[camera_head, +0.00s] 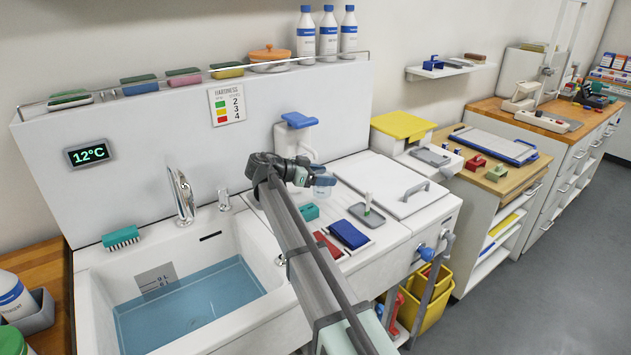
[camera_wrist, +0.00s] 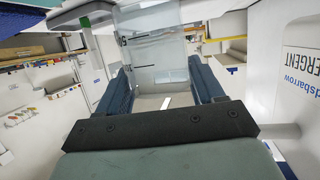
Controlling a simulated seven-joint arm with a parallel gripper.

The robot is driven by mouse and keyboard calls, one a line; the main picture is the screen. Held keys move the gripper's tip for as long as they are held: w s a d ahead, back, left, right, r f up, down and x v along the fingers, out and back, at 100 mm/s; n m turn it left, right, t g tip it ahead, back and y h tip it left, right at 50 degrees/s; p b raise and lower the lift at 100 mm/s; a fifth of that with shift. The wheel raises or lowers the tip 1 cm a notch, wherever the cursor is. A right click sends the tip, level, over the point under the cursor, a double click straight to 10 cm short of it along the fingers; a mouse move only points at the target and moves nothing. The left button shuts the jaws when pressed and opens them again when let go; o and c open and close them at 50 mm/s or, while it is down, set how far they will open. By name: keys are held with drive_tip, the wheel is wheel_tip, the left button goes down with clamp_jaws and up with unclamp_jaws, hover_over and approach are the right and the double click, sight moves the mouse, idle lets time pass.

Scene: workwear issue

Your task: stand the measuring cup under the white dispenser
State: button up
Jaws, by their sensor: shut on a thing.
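The clear measuring cup (camera_head: 325,188) is held between the blue fingers of my gripper (camera_head: 317,180). In the wrist view the cup (camera_wrist: 158,58) shows dark scale marks, between the two fingers (camera_wrist: 164,88). The white dispenser (camera_head: 309,143) with a blue top (camera_head: 299,120) stands against the back panel, just behind my gripper; my wrist hides its lower part. In the wrist view a white surface (camera_wrist: 292,100) with lettering ending in "ERGENT" is close on the right. I cannot tell whether the cup touches the counter or is directly under the outlet.
A teal block (camera_head: 309,212), a blue pad (camera_head: 350,234) and a grey tray (camera_head: 367,214) lie on the counter near my gripper. The water-filled sink (camera_head: 262,240) is to the left. A white lid (camera_head: 384,179) with a handle is to the right.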

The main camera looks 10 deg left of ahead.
drive_tip(key=shift+w+a+f, duration=0.6)
drive_tip(key=shift+a+f, duration=0.05)
drive_tip(key=shift+f, duration=0.25)
drive_tip(key=shift+w+a+f, duration=0.6)
drive_tip(key=shift+f, duration=0.25)
drive_tip(key=shift+f, duration=0.1)
drive_tip(key=o, duration=1)
drive_tip(key=v, duration=1.2)
